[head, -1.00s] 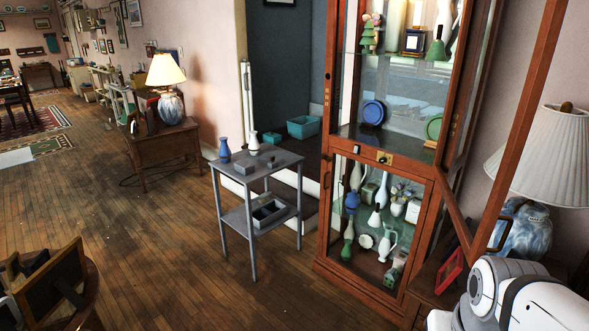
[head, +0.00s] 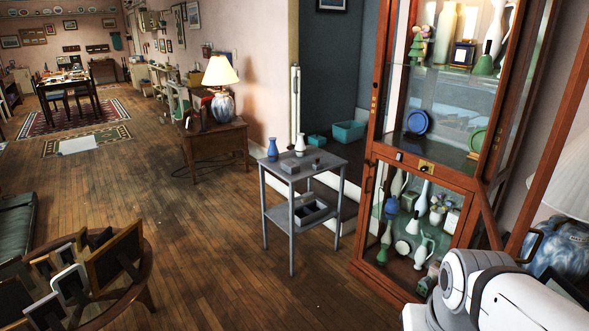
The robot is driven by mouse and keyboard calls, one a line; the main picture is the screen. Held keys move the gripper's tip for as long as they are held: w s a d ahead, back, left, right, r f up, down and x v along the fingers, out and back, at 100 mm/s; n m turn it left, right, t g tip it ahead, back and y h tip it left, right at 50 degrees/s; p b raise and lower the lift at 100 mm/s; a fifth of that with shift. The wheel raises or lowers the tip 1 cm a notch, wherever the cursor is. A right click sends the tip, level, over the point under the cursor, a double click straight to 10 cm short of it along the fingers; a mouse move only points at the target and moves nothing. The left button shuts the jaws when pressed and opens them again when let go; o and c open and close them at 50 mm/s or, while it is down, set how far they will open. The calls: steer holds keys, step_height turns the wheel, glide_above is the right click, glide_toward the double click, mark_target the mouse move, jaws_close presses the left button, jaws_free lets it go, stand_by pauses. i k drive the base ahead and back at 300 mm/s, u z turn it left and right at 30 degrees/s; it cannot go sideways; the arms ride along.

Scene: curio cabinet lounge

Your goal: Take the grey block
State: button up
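A small grey side table (head: 326,174) stands left of the glass cabinet. On its top lies a low, flat grey block (head: 290,167) near the front left edge. A smaller, darker grey piece (head: 316,163) sits to its right; its exact shape is too small to tell. A blue vase (head: 272,151) and a white vase (head: 300,146) stand behind the grey block. My gripper is not in view; only a white and grey part of my arm shows at the bottom right.
An open-topped grey box (head: 309,212) sits on the table's lower shelf. The wooden cabinet (head: 371,224) holds vases, with a door swung open on the right. A round table with picture frames (head: 113,257) stands bottom left. Open wooden floor (head: 210,240) lies between.

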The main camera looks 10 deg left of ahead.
mark_target(290, 167)
steer(key=u, duration=0.25)
steer(key=i, duration=2.95)
steer(key=u, duration=1.75)
